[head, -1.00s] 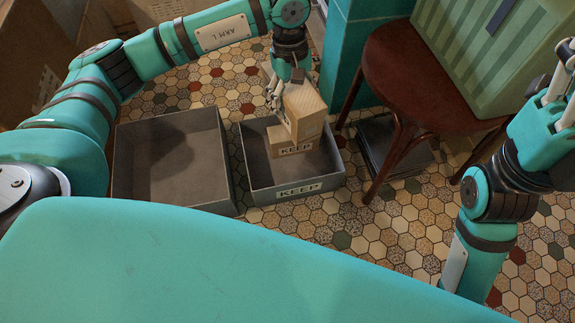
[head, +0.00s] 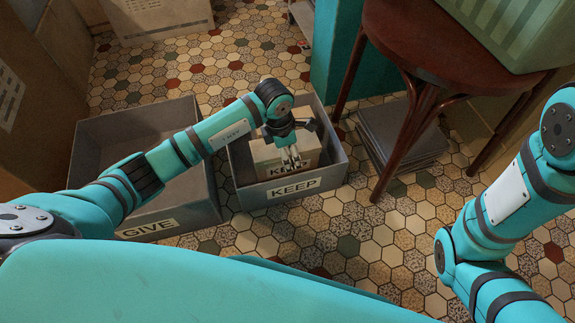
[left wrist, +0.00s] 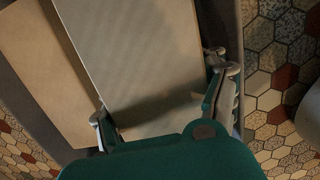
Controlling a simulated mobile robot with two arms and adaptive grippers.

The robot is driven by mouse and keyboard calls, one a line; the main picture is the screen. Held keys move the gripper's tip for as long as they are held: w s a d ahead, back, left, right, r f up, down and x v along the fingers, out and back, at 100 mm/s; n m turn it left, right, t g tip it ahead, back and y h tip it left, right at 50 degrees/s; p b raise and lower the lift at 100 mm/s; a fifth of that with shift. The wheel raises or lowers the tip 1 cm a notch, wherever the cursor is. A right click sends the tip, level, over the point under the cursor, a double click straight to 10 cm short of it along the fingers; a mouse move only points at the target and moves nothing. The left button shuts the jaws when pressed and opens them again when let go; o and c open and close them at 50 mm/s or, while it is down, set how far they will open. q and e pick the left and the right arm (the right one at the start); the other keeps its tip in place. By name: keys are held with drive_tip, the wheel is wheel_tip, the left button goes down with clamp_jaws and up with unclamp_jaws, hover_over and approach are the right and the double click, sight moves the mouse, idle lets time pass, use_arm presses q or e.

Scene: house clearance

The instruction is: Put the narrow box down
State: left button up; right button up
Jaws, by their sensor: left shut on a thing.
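The narrow box (left wrist: 135,55) is pale cardboard and sits between the fingers of my left gripper (left wrist: 165,118) in the left wrist view. In the head view, my left gripper (head: 290,160) reaches down inside the grey KEEP bin (head: 325,180), shut on the box. Cardboard (head: 262,155) with a partly hidden KEEP label shows around the fingers. In the left wrist view, another tan box (left wrist: 45,75) lies close along the held box's left side. I cannot tell whether the held box touches the bin floor. My right gripper is out of view.
A grey GIVE bin (head: 195,212) stands left of the KEEP bin. A dark red stool (head: 435,45) with a green striped box (head: 525,30) stands at right, beside a flat dark stack (head: 400,140). Tiled floor (head: 345,230) is clear in front.

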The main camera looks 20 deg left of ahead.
use_arm(q)
wheel_tip(320, 180, down, 4)
drive_tip(key=b, duration=0.2)
drive_tip(key=shift+b, duration=0.4)
drive_tip(key=shift+r, duration=0.1)
drive_tip(key=o, duration=1.3)
drive_tip(key=shift+c, duration=0.2)
drive_tip(key=r+p, duration=0.2)
drive_tip(key=r, duration=0.2)
drive_tip(key=a+r+p, duration=0.1)
drive_tip(key=r+p, duration=0.2)
drive_tip(key=r, duration=0.1)
drive_tip(key=s+r+p, duration=0.1)
drive_tip(key=r+p, duration=0.2)
drive_tip(key=r, duration=0.1)
drive_tip(key=shift+a, duration=0.25)
drive_tip(key=shift+f, duration=0.1)
